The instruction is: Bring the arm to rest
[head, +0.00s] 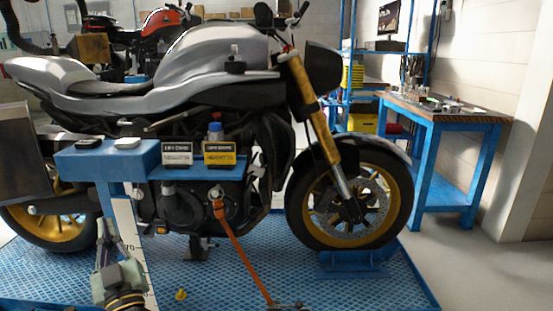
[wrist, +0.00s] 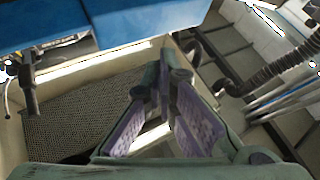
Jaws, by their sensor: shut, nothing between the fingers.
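My gripper (head: 103,228) shows at the lower left of the head view, its grey-green body low in the picture and its fingers upward. It is below the left part of a blue shelf (head: 80,160), in front of the motorcycle. In the wrist view my gripper (wrist: 163,62) has its fingertips together, with purple pads along the inner sides of the fingers. Nothing is held between them.
A silver motorcycle (head: 210,50) stands on a blue textured platform (head: 220,270). An orange strap (head: 238,250) runs down to the platform. A blue workbench (head: 428,118) stands at the right, with clear floor before it.

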